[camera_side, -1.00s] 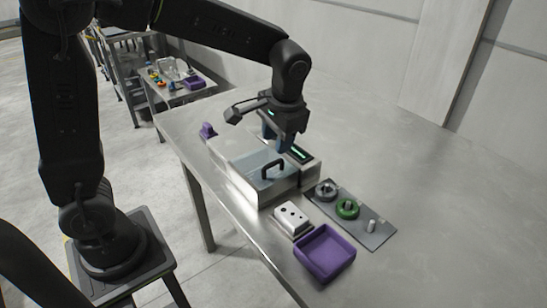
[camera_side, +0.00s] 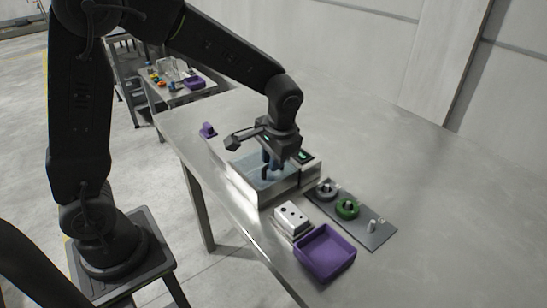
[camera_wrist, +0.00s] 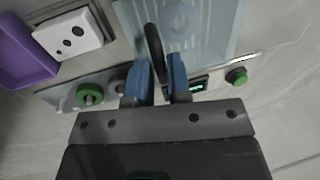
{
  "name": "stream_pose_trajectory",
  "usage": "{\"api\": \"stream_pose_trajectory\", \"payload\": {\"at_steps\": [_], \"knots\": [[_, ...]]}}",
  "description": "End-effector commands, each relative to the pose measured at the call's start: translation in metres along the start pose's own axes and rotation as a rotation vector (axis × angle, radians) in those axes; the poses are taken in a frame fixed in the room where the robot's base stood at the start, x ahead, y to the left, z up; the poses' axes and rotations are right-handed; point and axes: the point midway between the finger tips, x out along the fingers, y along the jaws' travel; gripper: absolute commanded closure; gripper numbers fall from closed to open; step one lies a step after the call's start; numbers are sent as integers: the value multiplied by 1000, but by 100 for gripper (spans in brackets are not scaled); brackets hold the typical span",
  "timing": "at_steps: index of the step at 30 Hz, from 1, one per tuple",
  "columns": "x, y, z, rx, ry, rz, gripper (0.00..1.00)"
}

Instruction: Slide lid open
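The washer (camera_side: 265,196) is a metal box on the table, with a clear bluish lid (camera_side: 247,167) on top. The lid also shows in the wrist view (camera_wrist: 207,25). Its black arched handle (camera_wrist: 154,45) stands up from it; in the side view the handle is mostly hidden by my gripper (camera_side: 270,166). In the wrist view, the two blue fingers of my gripper (camera_wrist: 160,78) are on either side of the near end of the handle. The fingers are apart, and a gap seems to show beside the handle.
A purple tray (camera_side: 324,275) and a white block with dark holes (camera_side: 292,218) sit in front of the washer. A grey plate (camera_side: 375,239) holds a green ring (camera_side: 347,208) and a grey ring (camera_side: 326,189). The table's right side is clear.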

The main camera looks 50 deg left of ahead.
Motion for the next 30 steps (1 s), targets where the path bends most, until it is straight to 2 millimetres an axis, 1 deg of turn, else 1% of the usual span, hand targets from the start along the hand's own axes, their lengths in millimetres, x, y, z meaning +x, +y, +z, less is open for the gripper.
{"api": "stream_pose_trajectory", "payload": {"at_steps": [1, 5, 6, 16, 19, 20, 23, 27, 30], "knots": [[0, 0, 0, 0, 0, 0, 87], [0, 0, 0, 0, 0, 0, 99], [0, 0, 0, 0, 0, 0, 100], [0, 0, 0, 1, 1, 0, 100], [1, -7, 0, -1, 1, 0, 100], [2, -11, -1, -3, 0, 0, 100], [6, -35, -1, -7, 0, 0, 100], [14, -75, 0, -9, 1, 0, 100], [19, -100, 0, -8, 1, -1, 100]]}}
